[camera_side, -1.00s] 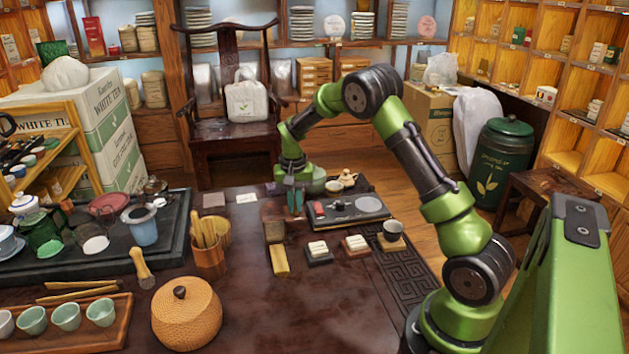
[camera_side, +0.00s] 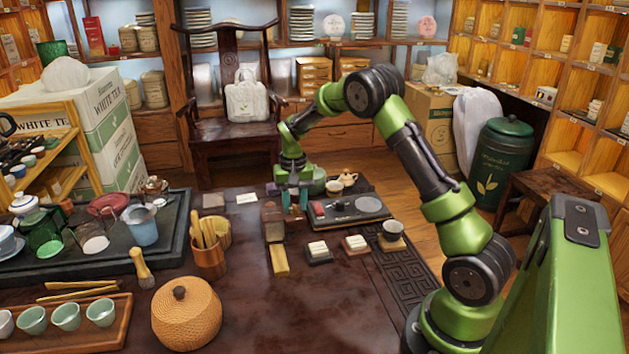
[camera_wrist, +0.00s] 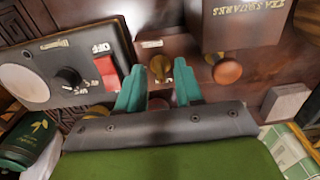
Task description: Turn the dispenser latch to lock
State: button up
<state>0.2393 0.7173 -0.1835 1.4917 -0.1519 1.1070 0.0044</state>
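The dispenser is a dark wooden box lettered "TEA SQUARES" (camera_wrist: 243,22); in the side view the dispenser (camera_side: 272,222) stands upright near the middle of the table. A round wooden knob (camera_wrist: 227,71) is beside it. A brass latch (camera_wrist: 160,68) sits on a brown base next to the box in the wrist view. My gripper (camera_wrist: 158,72) is open, its two teal fingertips on either side of the latch with visible gaps. In the side view, my gripper (camera_side: 295,203) points down just right of the dispenser. The latch cannot be made out there.
A black appliance (camera_side: 368,207) with a dial and red switch (camera_wrist: 106,71) is close to my fingers, opposite the dispenser. A yellow piece (camera_side: 279,261) lies before the dispenser.

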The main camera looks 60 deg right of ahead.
aim_at(296, 210)
notch_tip(296, 210, up, 17)
dwell(0.7)
jog(key=shift+f, duration=0.1)
jog(key=s+a+r+n+t+y, duration=0.2)
jog(key=s+a+t, duration=0.5)
jog(key=s+a, duration=1.3)
jog(key=s+r+n, duration=0.1)
jog(key=s+n, duration=0.1)
jog(key=shift+a+r+n, duration=0.15)
jog(key=shift+a+n, duration=0.2)
jog(key=shift+n, duration=0.05)
jog(key=shift+s, duration=0.1)
